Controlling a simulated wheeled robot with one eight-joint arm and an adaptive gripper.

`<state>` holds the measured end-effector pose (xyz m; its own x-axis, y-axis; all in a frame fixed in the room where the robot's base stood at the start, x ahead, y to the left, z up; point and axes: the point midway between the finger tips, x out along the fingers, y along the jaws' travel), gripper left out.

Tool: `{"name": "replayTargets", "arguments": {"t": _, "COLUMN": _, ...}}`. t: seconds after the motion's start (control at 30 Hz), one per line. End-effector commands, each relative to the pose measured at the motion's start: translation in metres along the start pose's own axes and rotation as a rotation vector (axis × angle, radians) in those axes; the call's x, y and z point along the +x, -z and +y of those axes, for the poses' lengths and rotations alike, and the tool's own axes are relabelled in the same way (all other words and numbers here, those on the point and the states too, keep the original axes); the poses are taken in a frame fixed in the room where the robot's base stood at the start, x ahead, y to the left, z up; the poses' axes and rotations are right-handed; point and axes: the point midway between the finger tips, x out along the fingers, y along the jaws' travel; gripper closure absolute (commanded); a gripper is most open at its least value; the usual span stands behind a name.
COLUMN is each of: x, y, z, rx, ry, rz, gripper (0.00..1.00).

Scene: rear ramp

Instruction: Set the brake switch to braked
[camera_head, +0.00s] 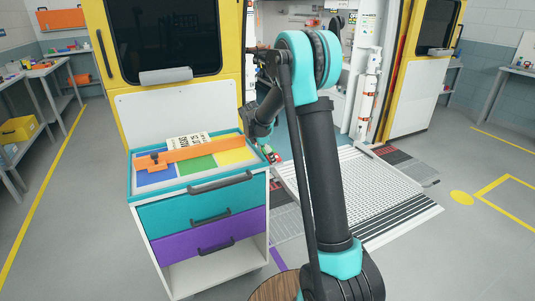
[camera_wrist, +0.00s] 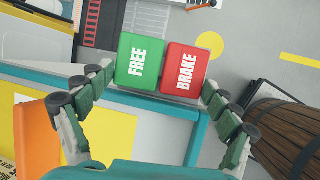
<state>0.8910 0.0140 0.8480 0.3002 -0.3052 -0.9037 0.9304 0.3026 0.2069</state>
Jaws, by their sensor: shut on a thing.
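The brake switch shows in the wrist view as a green FREE half (camera_wrist: 138,60) beside a red BRAKE half (camera_wrist: 185,71), at the edge of the teal-rimmed cart (camera_wrist: 200,128). I cannot tell which half is pressed in. My gripper (camera_wrist: 157,82) has one finger at the green side and the other at the red side, and it is shut on the switch. In the head view the cart (camera_head: 165,216) stands left of my arm, and my wrist is over its right edge. The fingertips are hard to make out there.
An orange bar (camera_head: 195,152) and a lettered sheet (camera_head: 187,140) lie on the cart's coloured top. A ribbed ramp (camera_head: 350,190) leads up to the yellow vehicle behind. A wooden round object (camera_wrist: 288,135) is at right in the wrist view. Open floor lies at far right.

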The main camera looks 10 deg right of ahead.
Motion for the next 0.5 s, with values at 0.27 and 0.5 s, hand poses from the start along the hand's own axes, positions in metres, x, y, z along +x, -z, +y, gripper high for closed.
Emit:
{"name": "replayTargets", "arguments": {"t": 0.27, "x": 0.0, "y": 0.0001, "z": 0.0002, "rx": 0.0, "ry": 0.001, "rz": 0.0, "gripper": 0.0}}
{"name": "replayTargets", "arguments": {"t": 0.5, "x": -0.0001, "y": 0.0001, "z": 0.0002, "rx": 0.0, "ry": 0.001, "rz": 0.0, "gripper": 0.0}}
